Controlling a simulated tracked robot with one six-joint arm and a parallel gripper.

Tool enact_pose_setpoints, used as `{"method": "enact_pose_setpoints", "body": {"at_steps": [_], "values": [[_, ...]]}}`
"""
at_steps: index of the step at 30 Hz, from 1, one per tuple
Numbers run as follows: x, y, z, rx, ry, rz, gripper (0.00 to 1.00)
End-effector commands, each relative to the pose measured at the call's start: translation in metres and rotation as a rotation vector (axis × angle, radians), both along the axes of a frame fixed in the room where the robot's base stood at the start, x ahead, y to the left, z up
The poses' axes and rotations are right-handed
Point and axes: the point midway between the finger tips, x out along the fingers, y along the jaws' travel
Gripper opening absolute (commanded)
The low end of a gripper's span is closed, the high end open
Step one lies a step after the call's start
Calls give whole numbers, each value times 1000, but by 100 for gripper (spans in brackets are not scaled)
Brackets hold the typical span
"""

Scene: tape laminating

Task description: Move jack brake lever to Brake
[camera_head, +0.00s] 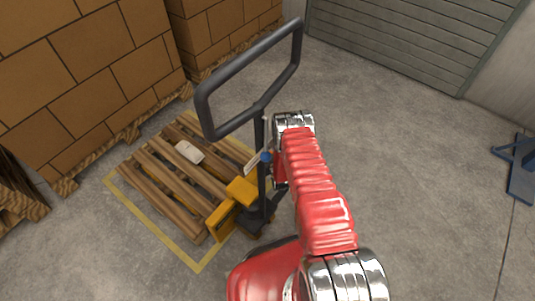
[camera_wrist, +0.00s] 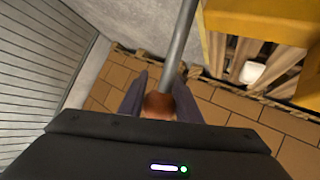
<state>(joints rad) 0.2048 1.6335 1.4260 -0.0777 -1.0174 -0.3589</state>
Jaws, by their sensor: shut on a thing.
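The pallet jack (camera_head: 241,191) has a yellow body and a dark looped handle (camera_head: 205,100); it stands at the pallet. The jack brake lever (camera_wrist: 178,45) is a grey rod ending in a brownish round knob (camera_wrist: 158,105), seen in the wrist view. My gripper (camera_wrist: 160,88) is shut on this knob, with a dark finger on each side. In the head view my red arm reaches to the jack's column and hides most of the gripper and lever. I cannot read any lever position mark.
A wooden pallet (camera_head: 160,170) with a small pale object (camera_head: 189,152) lies inside a yellow floor outline (camera_head: 150,223). Stacked brown boxes (camera_head: 75,75) stand behind. A grey shutter (camera_head: 410,35) is at the back, and a blue metal object (camera_head: 520,165) at the right. Floor between is clear.

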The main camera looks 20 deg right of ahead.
Motion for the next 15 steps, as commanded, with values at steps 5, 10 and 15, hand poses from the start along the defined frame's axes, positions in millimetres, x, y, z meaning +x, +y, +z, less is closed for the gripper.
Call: {"method": "enact_pose_setpoints", "body": {"at_steps": [5, 10, 15], "values": [[-6, 4, -7, 3, 17, 6, 34], [-4, 4, -5, 2, 12, 7, 46], [-2, 4, -3, 1, 7, 6, 49]]}}
